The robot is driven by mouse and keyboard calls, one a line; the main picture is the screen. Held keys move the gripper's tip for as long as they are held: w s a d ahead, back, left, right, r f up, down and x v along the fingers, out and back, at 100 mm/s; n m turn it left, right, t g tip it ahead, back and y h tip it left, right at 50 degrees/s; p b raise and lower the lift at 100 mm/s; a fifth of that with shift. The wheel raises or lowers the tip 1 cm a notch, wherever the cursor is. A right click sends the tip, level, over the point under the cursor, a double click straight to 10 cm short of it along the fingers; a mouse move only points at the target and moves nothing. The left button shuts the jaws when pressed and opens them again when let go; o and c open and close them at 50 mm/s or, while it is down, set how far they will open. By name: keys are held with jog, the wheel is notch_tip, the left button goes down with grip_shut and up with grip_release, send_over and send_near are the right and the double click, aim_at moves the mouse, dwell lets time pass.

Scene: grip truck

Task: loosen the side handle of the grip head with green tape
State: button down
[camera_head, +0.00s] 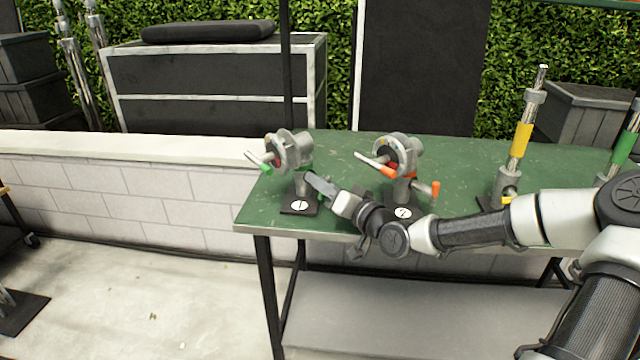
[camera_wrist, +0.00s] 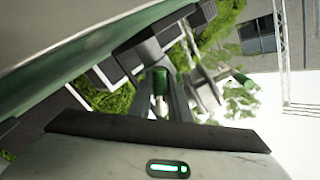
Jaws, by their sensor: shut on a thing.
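The grip head with green tape (camera_head: 292,150) stands upright on a black base marked 1 at the left end of the green table. One green-tipped handle (camera_head: 266,168) sticks out at its left. My gripper (camera_head: 318,185) reaches in from the right, low against the head's post. In the wrist view the fingers of my gripper (camera_wrist: 160,90) are closed around a green-taped handle (camera_wrist: 160,82), which I take as the side handle; the jaws hide it in the head view. Another green-taped piece (camera_wrist: 241,76) shows to the right, outside the fingers.
A grip head with orange tape (camera_head: 403,152) on a base marked 2 stands close behind my wrist. A yellow-taped post (camera_head: 521,140) and a green-taped post (camera_head: 627,145) stand farther right on the green table (camera_head: 460,160). A low white wall (camera_head: 120,148) runs left.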

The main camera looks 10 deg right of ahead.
jog(key=shift+n, duration=0.6)
dwell(0.7)
dwell(0.5)
jog(key=c, duration=1.6)
grip_release()
jog(key=shift+c, duration=0.2)
jog(key=shift+s+d, duration=0.1)
jog(key=p+v, duration=0.4)
jog(key=v, duration=1.3)
jog(key=shift+s, duration=0.15)
